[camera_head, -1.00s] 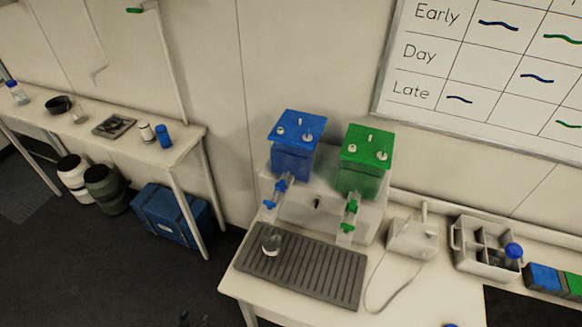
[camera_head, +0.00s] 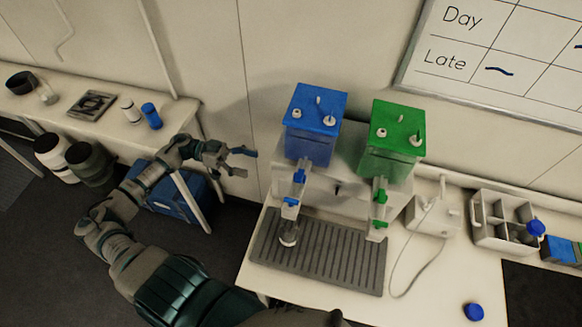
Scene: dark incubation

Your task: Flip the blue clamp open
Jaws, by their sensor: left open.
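The blue clamp (camera_head: 299,176) sits on the clear outlet tube below the blue tank (camera_head: 313,122). A second small blue piece (camera_head: 291,201) is lower on the same tube. Whether the clamp is flipped open or closed is too small to tell. My left gripper (camera_head: 246,162) is to the left of the clamp, at about its height in the picture. Its fingers are spread, empty and apart from the clamp. My right gripper is not in view.
A green tank (camera_head: 393,138) with a green clamp (camera_head: 380,196) stands to the right. A white corded device (camera_head: 432,216) and a divided caddy (camera_head: 503,238) are further right.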

